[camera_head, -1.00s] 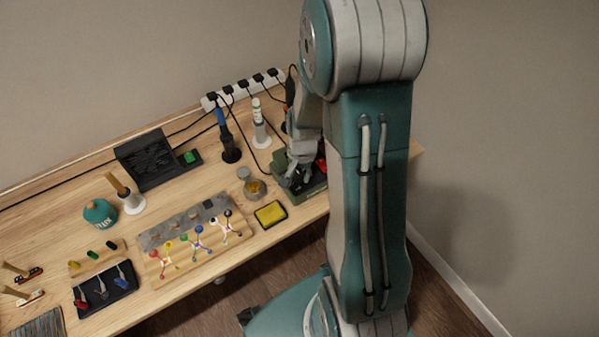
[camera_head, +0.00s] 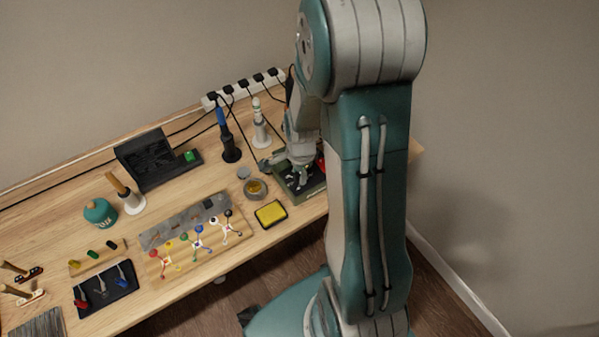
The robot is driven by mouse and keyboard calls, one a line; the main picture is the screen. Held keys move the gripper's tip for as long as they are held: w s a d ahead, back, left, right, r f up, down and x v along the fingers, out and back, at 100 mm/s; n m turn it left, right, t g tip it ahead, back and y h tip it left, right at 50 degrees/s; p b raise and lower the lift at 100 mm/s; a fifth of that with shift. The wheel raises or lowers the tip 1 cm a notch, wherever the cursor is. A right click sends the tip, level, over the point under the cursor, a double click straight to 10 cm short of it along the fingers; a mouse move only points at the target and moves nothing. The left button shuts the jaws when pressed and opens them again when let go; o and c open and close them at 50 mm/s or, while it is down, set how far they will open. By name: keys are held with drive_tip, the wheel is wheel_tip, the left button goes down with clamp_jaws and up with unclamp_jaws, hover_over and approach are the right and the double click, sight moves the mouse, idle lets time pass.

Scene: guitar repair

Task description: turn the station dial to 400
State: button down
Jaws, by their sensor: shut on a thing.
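The green soldering station (camera_head: 310,186) sits near the right end of the wooden bench, partly hidden behind my arm. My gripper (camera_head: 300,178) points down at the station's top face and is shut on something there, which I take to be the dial. The dial itself and its markings are hidden by the fingers or too small to read. A bit of red (camera_head: 321,166) shows on the station beside my gripper.
A yellow sponge in a dark tray (camera_head: 271,213) and a small round tin (camera_head: 255,189) stand left of the station. A blue-handled iron (camera_head: 226,135) and a white bottle (camera_head: 260,125) stand behind. A power strip (camera_head: 245,88) with cables lies along the back.

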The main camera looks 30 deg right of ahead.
drive_tip(key=shift+w, duration=0.15)
idle(0.4)
drive_tip(key=shift+c, duration=1.7)
unclamp_jaws()
wheel_tip(320, 180, up, 12)
drive_tip(key=shift+s, duration=0.35)
drive_tip(key=shift+a, duration=0.1)
